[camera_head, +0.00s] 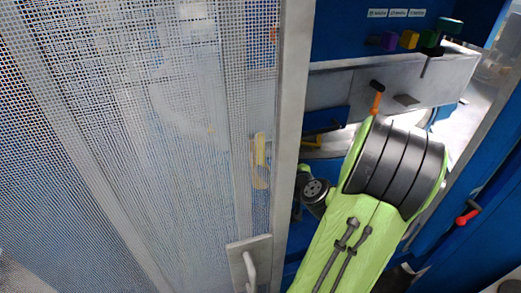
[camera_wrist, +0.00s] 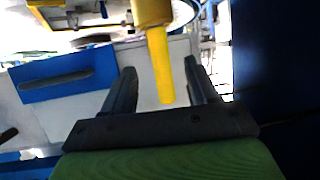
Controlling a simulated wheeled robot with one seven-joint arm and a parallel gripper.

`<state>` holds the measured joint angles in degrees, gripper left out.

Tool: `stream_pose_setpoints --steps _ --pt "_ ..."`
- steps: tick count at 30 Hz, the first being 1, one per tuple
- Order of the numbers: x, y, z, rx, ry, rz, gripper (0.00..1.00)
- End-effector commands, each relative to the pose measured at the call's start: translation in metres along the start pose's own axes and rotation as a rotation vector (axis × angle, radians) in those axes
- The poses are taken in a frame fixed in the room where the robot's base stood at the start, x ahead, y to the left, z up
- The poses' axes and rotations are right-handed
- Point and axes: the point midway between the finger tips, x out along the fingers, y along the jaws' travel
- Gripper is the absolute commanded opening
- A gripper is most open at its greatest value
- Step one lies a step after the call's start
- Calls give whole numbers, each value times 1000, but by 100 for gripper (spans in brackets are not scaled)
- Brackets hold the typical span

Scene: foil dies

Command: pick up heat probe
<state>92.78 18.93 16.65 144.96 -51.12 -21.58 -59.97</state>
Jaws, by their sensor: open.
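In the wrist view a yellow rod with a thicker upper part (camera_wrist: 158,55) stands between the two dark fingers of my gripper (camera_wrist: 159,66). It may be the heat probe, but I cannot tell for sure. The fingers are apart, with a visible gap on each side of the rod. The rod's upper end is cut off by the picture edge. In the head view my green arm hides the gripper and most of the space around it. An orange handle with a black top (camera_head: 376,100) shows just above my arm; I cannot tell what it is.
A mesh door (camera_head: 170,130) with a grey frame (camera_head: 290,110) and handle stands left of my arm. A grey ledge (camera_head: 340,90) crosses the blue machine, with several coloured knobs above. In the wrist view a blue slotted block (camera_wrist: 68,80) lies left and a dark wall (camera_wrist: 275,70) right.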

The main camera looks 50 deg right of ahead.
Motion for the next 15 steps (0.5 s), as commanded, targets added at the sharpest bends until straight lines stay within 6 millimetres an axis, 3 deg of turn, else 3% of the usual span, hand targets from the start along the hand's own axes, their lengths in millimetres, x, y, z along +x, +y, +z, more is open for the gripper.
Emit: stream_pose_setpoints --steps 3,15 --pt "24 -2 -3 0 -1 -7 58" --pt "82 2 0 0 1 -4 58"
